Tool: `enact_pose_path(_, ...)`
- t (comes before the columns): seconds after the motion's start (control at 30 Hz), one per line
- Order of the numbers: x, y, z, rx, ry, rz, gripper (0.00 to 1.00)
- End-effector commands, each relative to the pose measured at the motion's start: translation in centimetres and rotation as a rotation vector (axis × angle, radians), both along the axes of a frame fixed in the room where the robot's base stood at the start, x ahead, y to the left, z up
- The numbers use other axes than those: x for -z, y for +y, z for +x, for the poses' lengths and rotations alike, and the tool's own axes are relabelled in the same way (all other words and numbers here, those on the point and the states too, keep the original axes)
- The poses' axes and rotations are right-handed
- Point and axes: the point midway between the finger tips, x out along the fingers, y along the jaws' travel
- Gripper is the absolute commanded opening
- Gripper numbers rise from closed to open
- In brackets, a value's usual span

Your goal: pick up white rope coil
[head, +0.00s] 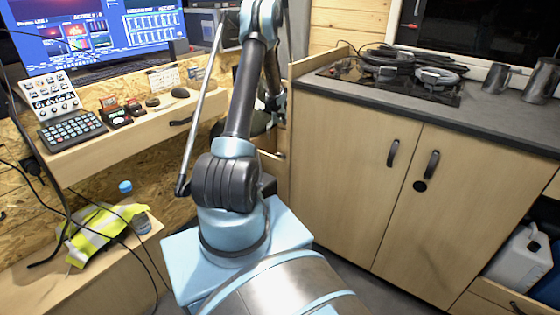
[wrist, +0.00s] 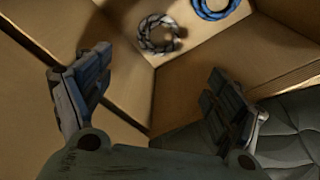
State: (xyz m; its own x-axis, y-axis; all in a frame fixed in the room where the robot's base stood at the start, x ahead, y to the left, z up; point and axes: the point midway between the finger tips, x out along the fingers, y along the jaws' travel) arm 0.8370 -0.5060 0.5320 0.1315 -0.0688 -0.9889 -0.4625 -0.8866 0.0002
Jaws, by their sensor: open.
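A pale grey-white rope coil (wrist: 158,33) with dark marks lies on a wooden surface inside a box-like compartment, at the top middle of the wrist view. I take it for the white rope coil. My gripper (wrist: 153,80) is open and empty, its two fingers apart to left and right. The coil is beyond the fingertips, apart from them. In the head view my gripper (head: 274,106) hangs low beside the left end of the counter, partly hidden by my arm. I cannot make out the white coil in the head view.
A blue coil (wrist: 215,8) lies right of the pale one, cut by the frame edge. Wooden walls (wrist: 232,52) close in around the fingers. A dark padded surface (wrist: 290,130) is at lower right. Cables (head: 395,62) lie on the counter (head: 520,123).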

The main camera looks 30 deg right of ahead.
Motion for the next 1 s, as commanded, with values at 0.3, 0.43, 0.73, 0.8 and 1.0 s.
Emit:
enact_pose_path(0.3, 4.8, -0.3, 0.7, -0.001, 0.000, 0.000, 0.85)
enact_pose_path(0.43, 6.7, -0.4, 0.9, -0.001, 0.000, 0.000, 0.85)
enact_pose_path(0.73, 10.2, -0.7, 1.4, -0.001, 0.000, 0.000, 0.85)
enact_pose_path(0.8, 10.6, -0.7, 1.4, -0.001, 0.000, 0.000, 0.85)
enact_pose_path(1.0, 11.2, -0.8, 1.5, -0.001, 0.000, 0.000, 0.85)
